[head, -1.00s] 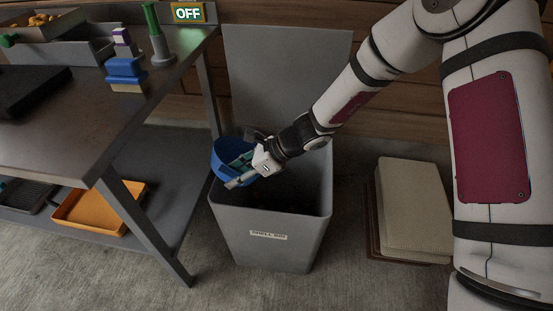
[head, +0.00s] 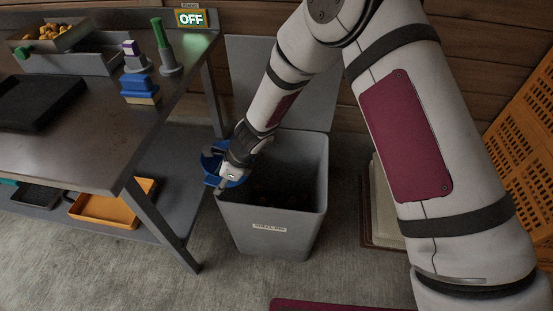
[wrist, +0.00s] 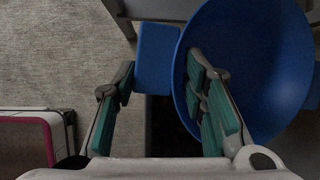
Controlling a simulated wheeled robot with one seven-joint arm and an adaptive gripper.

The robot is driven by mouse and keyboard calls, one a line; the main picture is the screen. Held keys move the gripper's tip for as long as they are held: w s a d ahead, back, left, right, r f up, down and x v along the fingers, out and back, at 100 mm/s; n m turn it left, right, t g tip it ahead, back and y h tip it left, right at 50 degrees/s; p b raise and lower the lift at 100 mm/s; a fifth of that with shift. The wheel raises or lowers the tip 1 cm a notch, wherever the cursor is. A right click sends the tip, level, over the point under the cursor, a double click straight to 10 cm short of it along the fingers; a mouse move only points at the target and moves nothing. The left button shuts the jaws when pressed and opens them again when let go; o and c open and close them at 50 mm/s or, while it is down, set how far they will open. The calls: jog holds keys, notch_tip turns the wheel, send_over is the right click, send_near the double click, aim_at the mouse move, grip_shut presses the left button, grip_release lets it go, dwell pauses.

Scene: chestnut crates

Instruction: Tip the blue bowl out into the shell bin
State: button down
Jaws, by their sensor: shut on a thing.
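The blue bowl (head: 211,166) is held by my gripper (head: 226,178) at the left rim of the shell bin. In the wrist view the bowl (wrist: 262,60) fills the right side, and the part of its inside that shows looks empty. A flat blue tab (wrist: 157,58) shows beside the bowl, between the lines of the two fingers. My gripper (wrist: 165,100) also shows there with its green pads, the right finger overlapping the bowl. The grey shell bin (head: 268,228) stands open, labelled on its front. Dark lumps lie low inside, too dim to make out.
A dark workbench (head: 100,150) stands left of the bin, its leg close by. It bears a blue block (head: 139,86) and a green peg (head: 161,40). An orange tray (head: 110,205) lies on its lower shelf. A slatted orange crate (head: 520,140) stands at the right.

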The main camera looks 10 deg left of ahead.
jog(key=shift+s+a+r+p, duration=0.1)
jog(key=shift+s+a+p, duration=0.2)
jog(key=shift+p, duration=0.85)
jog(key=shift+a+f+h+p, duration=0.2)
jog(key=shift+a+h+p, duration=0.35)
jog(key=shift+p, duration=1.35)
